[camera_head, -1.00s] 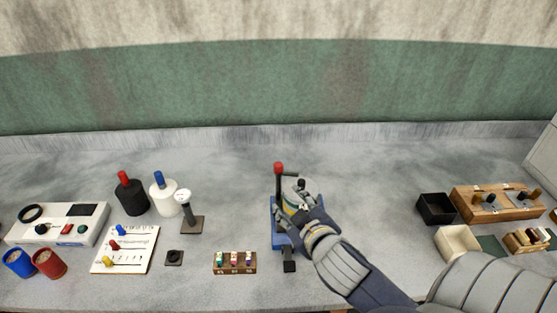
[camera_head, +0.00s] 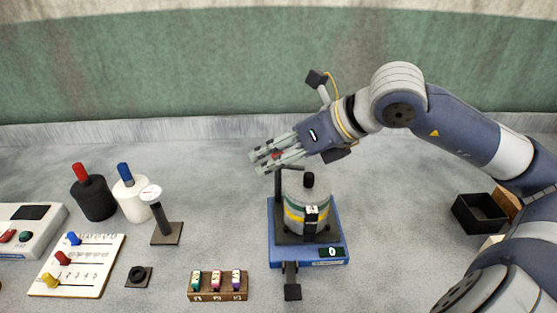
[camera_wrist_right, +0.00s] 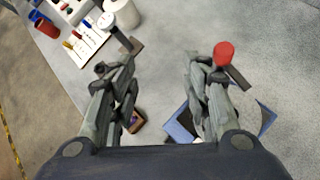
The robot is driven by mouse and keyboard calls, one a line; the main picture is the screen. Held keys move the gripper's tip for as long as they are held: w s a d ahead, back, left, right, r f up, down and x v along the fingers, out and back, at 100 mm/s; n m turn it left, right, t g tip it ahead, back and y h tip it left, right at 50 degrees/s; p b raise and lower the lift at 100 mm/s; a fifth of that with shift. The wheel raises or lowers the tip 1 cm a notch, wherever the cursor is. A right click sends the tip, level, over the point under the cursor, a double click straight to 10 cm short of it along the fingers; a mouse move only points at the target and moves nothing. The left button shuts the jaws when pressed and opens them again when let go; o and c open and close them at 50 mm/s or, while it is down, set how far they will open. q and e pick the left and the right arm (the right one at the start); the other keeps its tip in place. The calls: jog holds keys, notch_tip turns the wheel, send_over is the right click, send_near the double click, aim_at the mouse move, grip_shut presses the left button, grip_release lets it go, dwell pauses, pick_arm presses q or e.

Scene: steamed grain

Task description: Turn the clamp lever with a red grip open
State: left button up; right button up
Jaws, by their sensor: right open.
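The clamp lever's red grip (camera_head: 277,155) shows partly between my right gripper's fingers in the head view; its dark post (camera_head: 278,186) stands at the left of the blue clamp base (camera_head: 334,263). A grey pot with a yellow band (camera_head: 294,213) and black top knob sits on the base. My right gripper (camera_head: 258,161) is open, reaching in from the right above the pot, fingers pointing left. In the right wrist view the red grip (camera_wrist_right: 224,53) appears by the outer side of the right-hand finger, not in the gap between the fingers (camera_wrist_right: 150,66). My left gripper is out of view.
At left stand a black bottle (camera_head: 93,199), a white bottle (camera_head: 131,196), a gauge on a stand (camera_head: 160,215) and a slider board (camera_head: 105,262). A small vial rack (camera_head: 218,296) is in front.

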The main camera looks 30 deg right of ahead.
aim_at(278, 154)
jog(key=d+m+h, duration=0.1)
jog(key=d+h, duration=0.2)
jog(key=d, duration=0.4)
jog(key=p+x, duration=0.2)
jog(key=x, duration=0.1)
jog(key=p+x, duration=0.1)
jog(key=x, duration=0.2)
jog(key=p+x, duration=0.2)
jog(key=x, duration=0.2)
jog(key=shift+w+r+p, duration=0.3)
jog(key=shift+w+r, duration=0.1)
jog(key=shift+w+f, duration=0.3)
jog(key=shift+f, duration=0.1)
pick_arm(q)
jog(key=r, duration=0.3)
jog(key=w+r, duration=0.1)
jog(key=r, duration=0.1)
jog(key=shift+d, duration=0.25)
pick_arm(e)
jog(key=shift+h, duration=0.3)
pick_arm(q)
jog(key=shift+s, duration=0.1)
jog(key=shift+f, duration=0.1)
pick_arm(e)
grip_shut()
